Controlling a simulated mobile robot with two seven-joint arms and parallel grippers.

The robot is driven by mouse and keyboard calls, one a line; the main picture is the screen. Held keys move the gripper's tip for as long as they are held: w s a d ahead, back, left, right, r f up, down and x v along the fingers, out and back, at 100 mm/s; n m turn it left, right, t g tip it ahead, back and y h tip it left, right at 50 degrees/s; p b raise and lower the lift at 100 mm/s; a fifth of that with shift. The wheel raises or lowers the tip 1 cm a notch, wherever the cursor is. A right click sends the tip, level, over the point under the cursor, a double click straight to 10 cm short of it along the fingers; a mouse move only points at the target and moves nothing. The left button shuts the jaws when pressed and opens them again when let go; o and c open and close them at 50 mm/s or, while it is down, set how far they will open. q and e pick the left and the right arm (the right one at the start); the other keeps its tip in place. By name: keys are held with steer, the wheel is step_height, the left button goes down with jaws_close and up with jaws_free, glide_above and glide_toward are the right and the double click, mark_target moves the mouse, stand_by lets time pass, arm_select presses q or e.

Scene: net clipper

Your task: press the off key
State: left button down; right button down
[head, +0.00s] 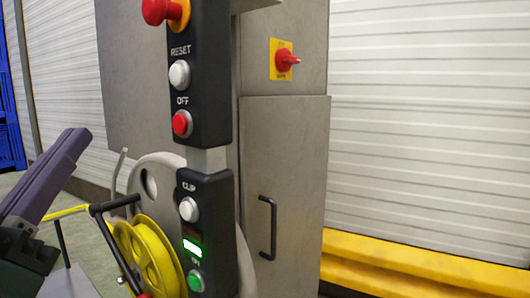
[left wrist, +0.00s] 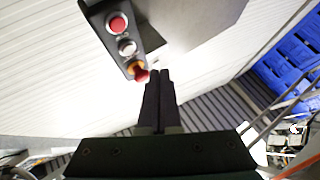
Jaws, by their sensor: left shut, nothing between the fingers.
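The off key is a round red button (head: 182,123) under the OFF label, low on the upper black control panel (head: 208,75). It also shows in the left wrist view (left wrist: 117,24), near the top, where the panel appears upside down. My left gripper (head: 75,140) is in the left part of the head view, left of the panel and apart from it, pointing up. In the left wrist view its two dark fingers (left wrist: 158,76) are together and empty. Their tips appear beside the red emergency knob, clear of the off key. My right gripper is out of view.
Above the off key are a grey RESET button (head: 180,73) and a red emergency knob (head: 160,10). A lower panel has a CLIP button (head: 189,209) and a green button (head: 195,281). A yellow reel (head: 148,255) stands lower left. A grey cabinet (head: 290,150) stands behind.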

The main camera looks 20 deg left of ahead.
arm_select(q)
steer(key=shift+s+y, duration=0.1)
steer(key=shift+y, duration=0.2)
steer(key=b, duration=0.2)
glide_toward(173, 117)
step_height(173, 117, up, 4)
steer(key=w+a, duration=0.2)
steer(key=shift+w+d+f, duration=0.15)
steer(key=shift+w+d, duration=0.05)
steer(key=shift+w, duration=0.55)
steer(key=shift+w, duration=0.1)
stand_by(1.2)
steer(key=shift+w+d, duration=0.15)
steer(key=shift+w, duration=0.15)
steer(key=shift+w+d+b, duration=0.15)
steer(key=shift+w+b, duration=0.25)
stand_by(0.6)
steer(key=shift+s, duration=0.1)
steer(key=shift+s+a+p, duration=0.35)
steer(key=shift+s+p, duration=0.1)
steer(key=shift+s, duration=0.25)
